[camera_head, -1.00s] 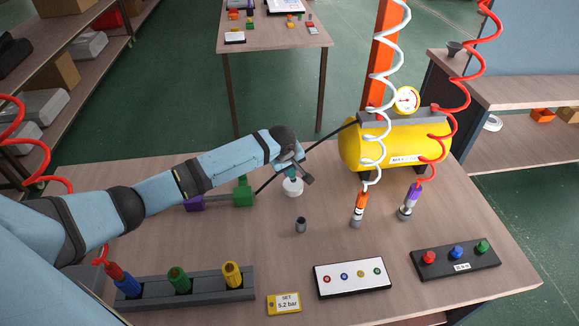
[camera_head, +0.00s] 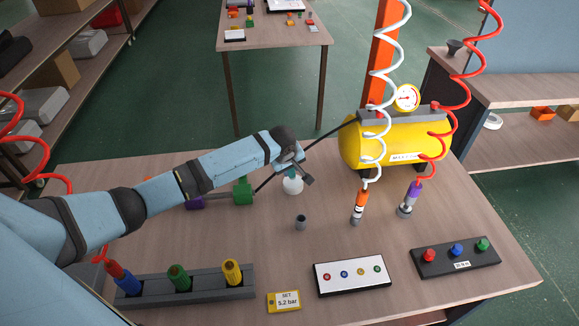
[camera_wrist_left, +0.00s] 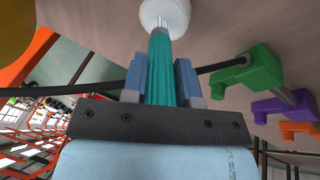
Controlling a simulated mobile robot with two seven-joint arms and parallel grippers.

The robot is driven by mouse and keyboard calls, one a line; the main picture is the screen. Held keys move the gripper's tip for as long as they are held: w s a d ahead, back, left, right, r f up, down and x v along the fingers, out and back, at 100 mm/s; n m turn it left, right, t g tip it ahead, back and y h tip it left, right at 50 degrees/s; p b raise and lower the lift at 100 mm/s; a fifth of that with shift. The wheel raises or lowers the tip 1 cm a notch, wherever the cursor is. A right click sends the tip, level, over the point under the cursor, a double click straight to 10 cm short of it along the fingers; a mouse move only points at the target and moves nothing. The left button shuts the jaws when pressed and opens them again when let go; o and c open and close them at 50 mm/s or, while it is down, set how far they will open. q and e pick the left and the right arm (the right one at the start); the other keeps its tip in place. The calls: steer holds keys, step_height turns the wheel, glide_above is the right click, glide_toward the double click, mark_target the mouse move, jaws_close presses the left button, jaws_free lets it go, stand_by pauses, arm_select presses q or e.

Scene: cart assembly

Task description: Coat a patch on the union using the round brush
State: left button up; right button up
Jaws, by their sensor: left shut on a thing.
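My left gripper (camera_wrist_left: 160,85) is shut on a teal ribbed handle, probably the round brush (camera_wrist_left: 160,65), seen between its blue fingers in the left wrist view. A white round piece (camera_wrist_left: 166,14) is at the handle's far end. In the head view this white piece (camera_head: 292,186) shows just below my left gripper (camera_head: 296,170); whether it touches the table is unclear. A small grey hollow cylinder (camera_head: 300,222), perhaps the union, stands on the table in front of the gripper, apart from it. My right gripper is not in view.
A yellow tank (camera_head: 400,145) stands at the back right. Coiled hoses hang with tools (camera_head: 358,207). A socket rack (camera_head: 210,290) and button panels (camera_head: 353,276) line the front.

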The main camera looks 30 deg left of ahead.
arm_select(q)
steer(key=shift+s+f+p, duration=0.1)
steer(key=shift+f+p, duration=0.05)
steer(key=shift+p, duration=0.3)
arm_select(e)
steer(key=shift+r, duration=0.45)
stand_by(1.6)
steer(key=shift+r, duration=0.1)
arm_select(q)
step_height(320, 180, up, 2)
steer(key=p, duration=0.2)
steer(key=shift+p, duration=0.3)
step_height(320, 180, up, 3)
steer(key=p, duration=0.3)
steer(key=shift+r, duration=0.2)
steer(key=shift+r+p, duration=0.8)
steer(key=shift+r, duration=0.05)
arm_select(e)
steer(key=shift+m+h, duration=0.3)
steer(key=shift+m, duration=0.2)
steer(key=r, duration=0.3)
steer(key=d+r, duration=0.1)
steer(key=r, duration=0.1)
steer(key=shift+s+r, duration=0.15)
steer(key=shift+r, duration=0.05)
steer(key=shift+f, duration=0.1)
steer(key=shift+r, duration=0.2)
